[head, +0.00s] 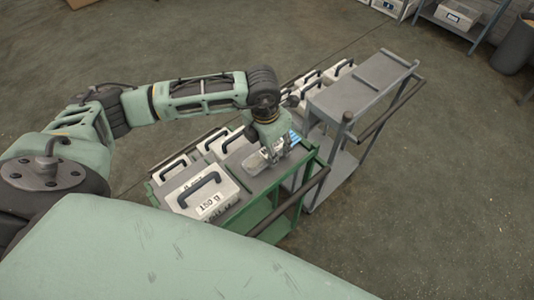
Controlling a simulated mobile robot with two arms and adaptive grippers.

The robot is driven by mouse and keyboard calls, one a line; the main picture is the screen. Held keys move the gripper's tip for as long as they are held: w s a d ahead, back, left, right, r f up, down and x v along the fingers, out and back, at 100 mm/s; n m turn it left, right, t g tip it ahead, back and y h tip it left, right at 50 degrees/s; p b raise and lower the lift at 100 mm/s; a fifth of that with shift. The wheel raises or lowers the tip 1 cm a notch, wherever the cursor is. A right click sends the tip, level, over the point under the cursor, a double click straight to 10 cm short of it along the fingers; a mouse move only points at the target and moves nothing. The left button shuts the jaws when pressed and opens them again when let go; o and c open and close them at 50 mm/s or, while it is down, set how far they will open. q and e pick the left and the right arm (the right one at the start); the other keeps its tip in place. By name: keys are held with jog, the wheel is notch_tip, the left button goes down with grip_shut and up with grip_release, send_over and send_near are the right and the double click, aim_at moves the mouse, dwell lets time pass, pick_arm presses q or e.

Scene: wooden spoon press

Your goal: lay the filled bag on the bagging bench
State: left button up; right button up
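My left gripper (270,148) points down over the top of a green cart (268,222), near its far right corner. A small pale object (252,162) shows beside the fingertips, and a blue-and-white piece (295,138) shows just to their right. I cannot tell whether either is the filled bag, or whether the fingers are closed on anything, because the wrist hides them. No bench that I can clearly identify as the bagging bench is in view. My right gripper is not in view.
White cases with black handles (203,196) stand on the green cart. A grey cart (352,98) with more cases (339,69) stands close to its right. A shelf (452,22) and dark bin (513,45) are at the back right. Open floor lies right.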

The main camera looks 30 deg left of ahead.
pick_arm(q)
jog(key=c, duration=0.5)
jog(key=shift+c, duration=0.2)
jog(key=shift+r, duration=0.15)
jog(key=shift+r+b, duration=0.4)
jog(key=shift+r, duration=0.15)
jog(key=r, duration=0.1)
jog(key=r+b, duration=0.1)
jog(key=shift+d+r, duration=0.2)
jog(key=shift+r, duration=0.2)
jog(key=s+d+r+b, duration=0.3)
jog(key=d+r, duration=0.4)
jog(key=d, duration=0.3)
jog(key=shift+s+d, duration=0.3)
jog(key=shift+d, duration=0.1)
